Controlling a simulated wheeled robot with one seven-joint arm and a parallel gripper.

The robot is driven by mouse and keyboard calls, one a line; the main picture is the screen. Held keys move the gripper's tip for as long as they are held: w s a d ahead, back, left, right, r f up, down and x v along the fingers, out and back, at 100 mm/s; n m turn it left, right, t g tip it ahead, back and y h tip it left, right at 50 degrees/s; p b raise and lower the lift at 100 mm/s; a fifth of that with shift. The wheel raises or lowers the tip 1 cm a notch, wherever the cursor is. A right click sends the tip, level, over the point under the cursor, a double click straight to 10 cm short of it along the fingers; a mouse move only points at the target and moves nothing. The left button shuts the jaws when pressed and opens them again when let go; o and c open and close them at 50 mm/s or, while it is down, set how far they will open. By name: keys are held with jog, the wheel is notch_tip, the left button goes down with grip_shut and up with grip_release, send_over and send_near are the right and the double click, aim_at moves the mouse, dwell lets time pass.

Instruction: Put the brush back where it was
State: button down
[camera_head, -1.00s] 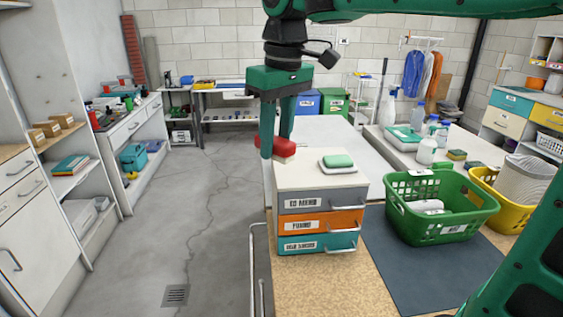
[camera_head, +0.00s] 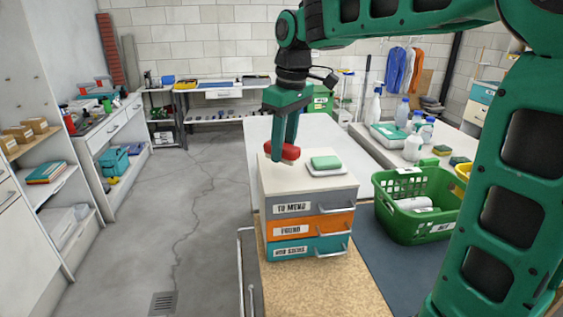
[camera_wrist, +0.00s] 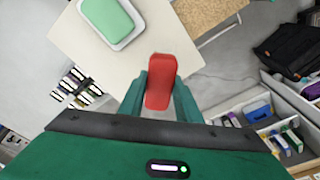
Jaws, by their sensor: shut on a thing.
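My gripper (camera_head: 283,152) is shut on the red brush (camera_head: 288,151), at the left rear of the drawer unit's white top (camera_head: 275,180). In the wrist view the brush (camera_wrist: 160,82) sits between my two green fingers, its red back facing the camera. A little pale bristle shows under it in the head view. I cannot tell whether the brush touches the top or hangs just above it. A green soap bar (camera_head: 326,162) lies in a white dish (camera_head: 327,171) to the right of the brush.
The drawer unit has a grey, an orange (camera_head: 308,229) and a teal drawer, all shut. A green basket (camera_head: 400,225) with white items stands to its right. Bottles (camera_head: 413,147) stand on a table behind. The floor at left is clear.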

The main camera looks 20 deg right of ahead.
aim_at(284, 161)
jog(key=shift+w+d+f, duration=0.1)
jog(key=shift+d+f, duration=0.05)
jog(key=shift+f, duration=1.95)
jog(key=shift+f, duration=0.1)
jog(key=c, duration=1.3)
grip_release()
jog(key=r, duration=0.8)
jog(key=s+d+r, duration=0.1)
jog(key=r, duration=0.3)
jog(key=shift+s+r, duration=0.1)
jog(key=s+d+f+m, duration=0.6)
jog(key=s+d+f, duration=0.2)
jog(key=s+f, duration=0.3)
jog(key=s+d+f+m+g, duration=0.1)
jog(key=s+d+f+m, duration=0.6)
jog(key=s+f, duration=0.4)
jog(key=s+d, duration=0.1)
jog(key=s, duration=0.5)
jog(key=shift+f+h, duration=0.2)
jog(key=shift+h, duration=0.1)
